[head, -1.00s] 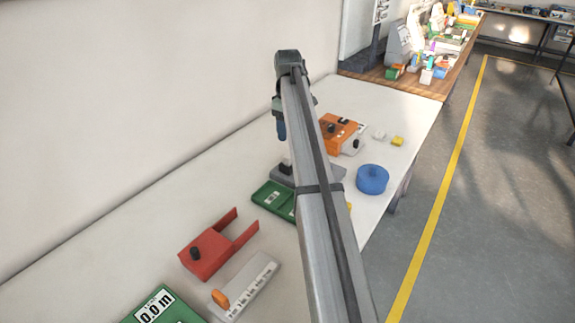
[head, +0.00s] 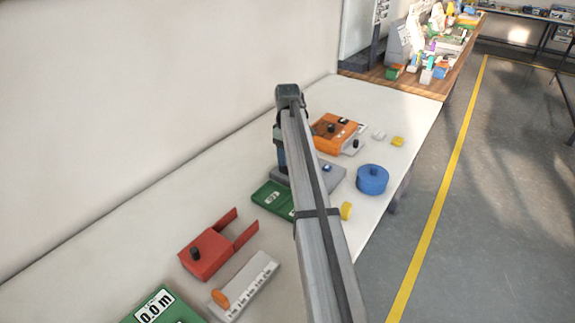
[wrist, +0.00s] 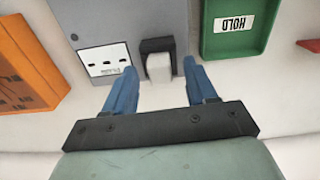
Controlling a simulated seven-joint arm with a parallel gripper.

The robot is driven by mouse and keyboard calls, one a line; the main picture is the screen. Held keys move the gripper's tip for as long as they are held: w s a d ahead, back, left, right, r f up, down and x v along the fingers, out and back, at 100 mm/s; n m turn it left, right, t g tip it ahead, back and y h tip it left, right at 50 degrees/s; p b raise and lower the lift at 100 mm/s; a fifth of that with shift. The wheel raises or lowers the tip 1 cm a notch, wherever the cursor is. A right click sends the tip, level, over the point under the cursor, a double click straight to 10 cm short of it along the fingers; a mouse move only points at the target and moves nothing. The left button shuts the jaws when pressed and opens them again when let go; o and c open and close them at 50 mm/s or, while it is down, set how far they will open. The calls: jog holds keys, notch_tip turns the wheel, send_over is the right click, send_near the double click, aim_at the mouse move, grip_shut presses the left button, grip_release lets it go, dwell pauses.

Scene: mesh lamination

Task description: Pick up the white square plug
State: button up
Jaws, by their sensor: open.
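In the wrist view a white square plug (wrist: 159,69) sits at a dark bracket (wrist: 157,45) on the edge of a grey device (wrist: 120,18). My gripper (wrist: 160,72) is open, with one blue finger on each side of the plug and a gap on both sides. In the head view my gripper (head: 282,160) is over the left end of the grey device (head: 325,174), mostly hidden behind my arm; the plug there is not visible. A separate small white block (head: 379,135) lies at the far right of the table in the head view.
A green tray (head: 265,196) marked HOLD in the wrist view (wrist: 238,45) and an orange device (head: 335,125) flank the grey device. A blue round part (head: 372,180) and a yellow part (head: 346,210) are to the right. A red bracket (head: 207,255) stands nearer.

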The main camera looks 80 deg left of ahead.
grip_shut()
dwell(0.4)
jog(key=shift+r, duration=0.1)
